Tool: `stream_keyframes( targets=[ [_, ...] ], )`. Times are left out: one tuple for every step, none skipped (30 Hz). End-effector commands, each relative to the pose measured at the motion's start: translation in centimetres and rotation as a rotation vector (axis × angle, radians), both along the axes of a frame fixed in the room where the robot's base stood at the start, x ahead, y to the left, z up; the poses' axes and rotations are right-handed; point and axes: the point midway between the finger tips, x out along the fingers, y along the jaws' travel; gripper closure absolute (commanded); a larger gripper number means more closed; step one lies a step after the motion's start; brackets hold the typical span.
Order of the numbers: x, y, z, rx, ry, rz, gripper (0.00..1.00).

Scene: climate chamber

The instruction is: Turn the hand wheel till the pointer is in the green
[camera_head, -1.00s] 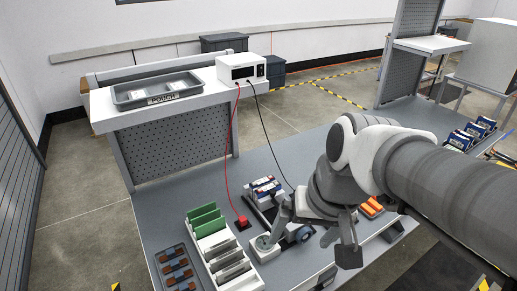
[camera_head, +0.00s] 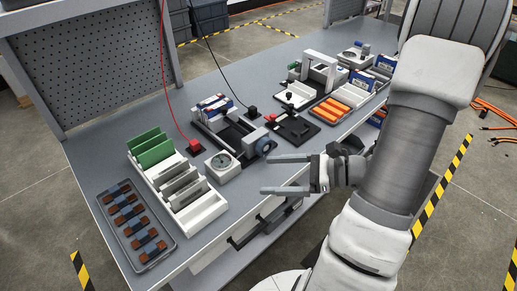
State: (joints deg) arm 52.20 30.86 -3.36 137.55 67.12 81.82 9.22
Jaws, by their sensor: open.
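A round dial (camera_head: 222,162) faces up on a small white block near the bench's front edge. Its pointer and any green zone are too small to make out. A dark blue-grey round wheel (camera_head: 264,146), apparently the hand wheel, sits to the right of the dial on the front end of a black fixture (camera_head: 238,131). My gripper (camera_head: 268,174) is open and empty. Its two long grey fingers point left, apart from each other, at the bench's front edge. In the picture they lie just below the wheel and right of the dial; contact does not show.
A white rack with green boards (camera_head: 153,150) and a tray of brown parts (camera_head: 137,222) stand left of the dial. A red plug block (camera_head: 195,146) with its cable is behind it. Orange parts (camera_head: 331,109) and other fixtures stand to the right. A drawer handle (camera_head: 262,226) juts from the bench front.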

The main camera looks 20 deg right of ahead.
Motion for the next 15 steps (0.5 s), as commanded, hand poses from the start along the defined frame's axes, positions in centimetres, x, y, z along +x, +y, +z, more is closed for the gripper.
stream_keyframes(
  targets=[
    [0.3, -2.0, -2.7, 0.078, 0.015, -0.112, 0.0],
    [0.5, -3.1, -3.5, 0.121, 0.018, -0.176, 0.0],
    [0.6, -4.6, -4.6, 0.172, 0.02, -0.255, 0.0],
    [0.7, -5.7, -5.4, 0.209, 0.021, -0.312, 0.0],
    [0.7, -6.7, -6.1, 0.244, 0.023, -0.366, 0.0],
    [0.6, -8.0, -7.0, 0.285, 0.022, -0.432, 0.0],
    [0.5, -8.8, -7.6, 0.312, 0.02, -0.476, 0.0],
    [0.4, -9.6, -8.1, 0.336, 0.018, -0.515, 0.0],
    [0.3, -10.6, -8.7, 0.361, 0.016, -0.56, 0.0],
    [0.2, -11.1, -9.1, 0.377, 0.015, -0.588, 0.0],
    [0.1, -11.6, -9.3, 0.391, 0.013, -0.611, 0.0],
    [0.0, -12.0, -9.6, 0.404, 0.011, -0.633, 0.0],
    [-0.1, -12.3, -9.8, 0.412, 0.011, -0.647, 0.0],
    [-0.1, -12.5, -9.8, 0.416, 0.01, -0.655, 0.0],
    [0.0, -12.6, -9.9, 0.419, 0.009, -0.662, 0.0]
  ],
)
